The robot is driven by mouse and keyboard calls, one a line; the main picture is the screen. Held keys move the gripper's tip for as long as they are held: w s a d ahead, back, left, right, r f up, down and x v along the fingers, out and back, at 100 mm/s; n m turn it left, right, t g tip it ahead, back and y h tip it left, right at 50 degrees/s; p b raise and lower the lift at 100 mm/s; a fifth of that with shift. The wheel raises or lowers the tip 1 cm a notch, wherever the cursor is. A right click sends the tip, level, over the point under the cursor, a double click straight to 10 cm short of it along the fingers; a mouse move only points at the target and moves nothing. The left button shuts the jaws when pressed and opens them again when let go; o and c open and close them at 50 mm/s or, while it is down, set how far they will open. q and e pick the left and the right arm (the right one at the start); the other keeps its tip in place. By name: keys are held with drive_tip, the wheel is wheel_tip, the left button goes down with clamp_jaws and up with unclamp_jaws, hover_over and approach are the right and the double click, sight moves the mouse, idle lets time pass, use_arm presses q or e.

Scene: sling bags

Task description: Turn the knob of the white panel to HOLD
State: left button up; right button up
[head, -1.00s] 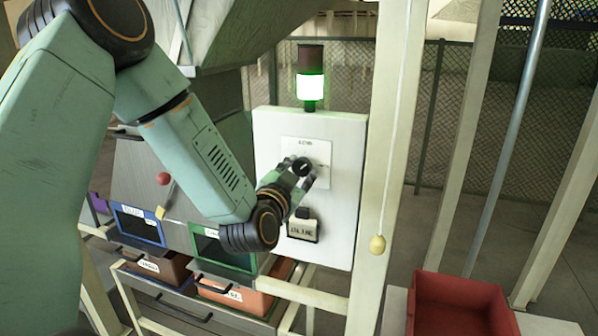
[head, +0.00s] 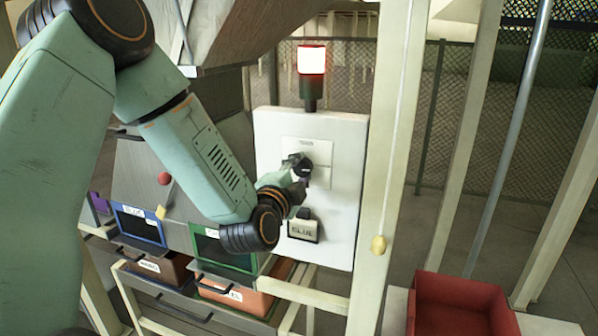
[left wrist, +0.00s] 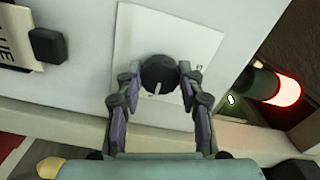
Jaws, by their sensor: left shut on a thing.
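The white panel (head: 340,215) stands upright left of a pale post. Its round black knob (head: 305,168) sits on a light plate in the upper part. My left gripper (head: 299,172) is at the knob, its fingers shut on it from both sides. In the left wrist view the knob (left wrist: 159,73) lies between the two fingertips, with a white pointer mark on it. The lettering on the plate is too small to read. A signal lamp (head: 312,61) on top of the panel glows red; it also shows in the left wrist view (left wrist: 287,90). My right gripper is out of view.
A cord with a yellowish pull (head: 378,244) hangs at the post. A red bin (head: 458,305) stands at the lower right. Several labelled bins sit in a rack at the lower left.

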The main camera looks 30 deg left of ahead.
use_arm(q)
drive_tip(key=shift+d+m, duration=0.1)
drive_tip(key=shift+m, duration=0.3)
drive_tip(key=o, duration=1.2)
drive_tip(key=shift+s, duration=0.1)
drive_tip(key=v, duration=0.7)
drive_tip(key=shift+s, duration=0.25)
drive_tip(key=shift+w+d, duration=0.1)
